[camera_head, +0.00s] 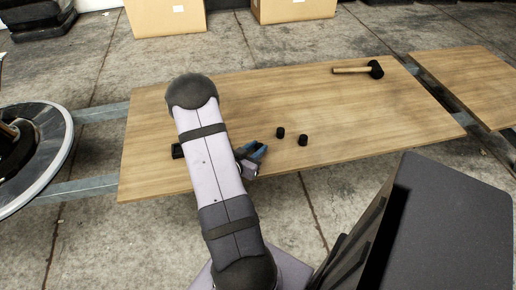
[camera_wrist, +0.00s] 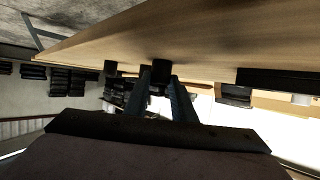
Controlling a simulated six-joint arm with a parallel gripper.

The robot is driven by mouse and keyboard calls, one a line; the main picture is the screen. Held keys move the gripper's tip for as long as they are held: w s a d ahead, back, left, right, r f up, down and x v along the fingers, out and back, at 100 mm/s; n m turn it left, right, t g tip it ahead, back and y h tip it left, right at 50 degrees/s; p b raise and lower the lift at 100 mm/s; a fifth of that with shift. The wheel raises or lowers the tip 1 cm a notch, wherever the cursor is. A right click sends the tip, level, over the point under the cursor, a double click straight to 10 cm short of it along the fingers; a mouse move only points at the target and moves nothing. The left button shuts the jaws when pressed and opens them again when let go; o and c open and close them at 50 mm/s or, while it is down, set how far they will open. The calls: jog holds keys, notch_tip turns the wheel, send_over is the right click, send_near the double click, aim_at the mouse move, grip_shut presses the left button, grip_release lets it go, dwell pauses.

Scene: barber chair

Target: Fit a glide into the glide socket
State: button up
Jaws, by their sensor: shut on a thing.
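My gripper (camera_head: 257,151) has blue fingers and is low over the near part of the wooden board, right of my arm in the head view. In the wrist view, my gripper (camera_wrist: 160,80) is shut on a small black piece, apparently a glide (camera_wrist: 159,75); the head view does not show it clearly. Two short black cylinders, apparently glides, stand on the board to the right, one (camera_head: 280,132) nearer the gripper and one (camera_head: 303,140) farther. A black block (camera_head: 177,151) is partly hidden behind my arm. I cannot make out the glide socket.
The wooden board (camera_head: 225,95) is mostly clear. A mallet (camera_head: 358,70) lies at its far right. A round metal-rimmed base (camera_head: 60,150) stands left, cardboard boxes (camera_head: 165,16) behind. A second board (camera_head: 470,80) is at right. A dark panel (camera_head: 445,225) fills the lower right.

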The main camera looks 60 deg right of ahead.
notch_tip(320, 180, up, 10)
jog(key=p, duration=0.4)
jog(key=shift+f, duration=0.1)
jog(key=r+n+t+y+b, duration=0.1)
jog(key=n+t+y+b, duration=0.1)
jog(key=n+t+y, duration=0.85)
send_over(177, 151)
jog(key=s, duration=0.3)
jog(key=n+t+h, duration=0.2)
jog(key=n, duration=0.1)
jog(key=shift+w+f+b, duration=0.2)
jog(key=shift+f+b, duration=1.65)
jog(key=shift+f, duration=3.05)
